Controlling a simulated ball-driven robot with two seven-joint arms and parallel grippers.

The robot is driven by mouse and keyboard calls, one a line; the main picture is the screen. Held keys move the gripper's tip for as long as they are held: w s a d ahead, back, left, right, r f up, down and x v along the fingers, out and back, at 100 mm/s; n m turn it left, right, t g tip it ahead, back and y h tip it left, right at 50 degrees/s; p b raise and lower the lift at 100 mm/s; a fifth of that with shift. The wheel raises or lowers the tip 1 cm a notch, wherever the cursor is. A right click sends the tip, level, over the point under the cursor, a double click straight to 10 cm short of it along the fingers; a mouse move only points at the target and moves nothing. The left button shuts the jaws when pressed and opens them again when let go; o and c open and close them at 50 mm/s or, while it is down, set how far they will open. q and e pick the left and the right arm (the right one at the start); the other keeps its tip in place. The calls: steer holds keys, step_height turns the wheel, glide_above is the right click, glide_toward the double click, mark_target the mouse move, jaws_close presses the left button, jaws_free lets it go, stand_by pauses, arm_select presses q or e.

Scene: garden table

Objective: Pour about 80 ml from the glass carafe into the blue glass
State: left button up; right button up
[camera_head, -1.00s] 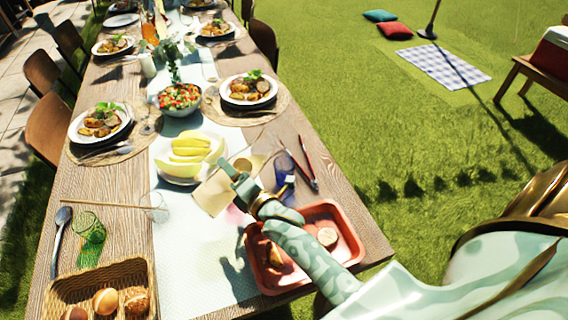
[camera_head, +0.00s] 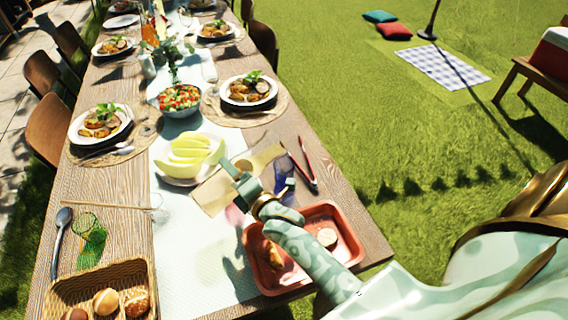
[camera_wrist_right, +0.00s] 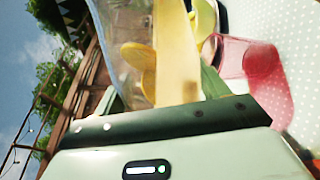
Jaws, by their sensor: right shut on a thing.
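The blue glass (camera_head: 284,180) stands on the table just right of the gripper, near the carafe's far end and partly hidden. I cannot make out a stream or the level in the blue glass. My left gripper is not in view.
A red tray (camera_head: 347,236) lies under my right arm. Tongs (camera_head: 303,164), a melon plate (camera_head: 178,180), a bread basket (camera_head: 60,290) and a green glass (camera_head: 88,224) are nearby.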

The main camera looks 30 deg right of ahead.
steer(key=shift+w+d+r+m+p, duration=0.1)
steer(key=shift+d+r+m+p, duration=0.25)
steer(key=shift+m+p, duration=0.25)
stand_by(1.2)
steer(key=shift+w+d+r, duration=0.1)
steer(key=shift+w+d, duration=0.05)
steer(key=shift+w, duration=0.1)
stand_by(3.0)
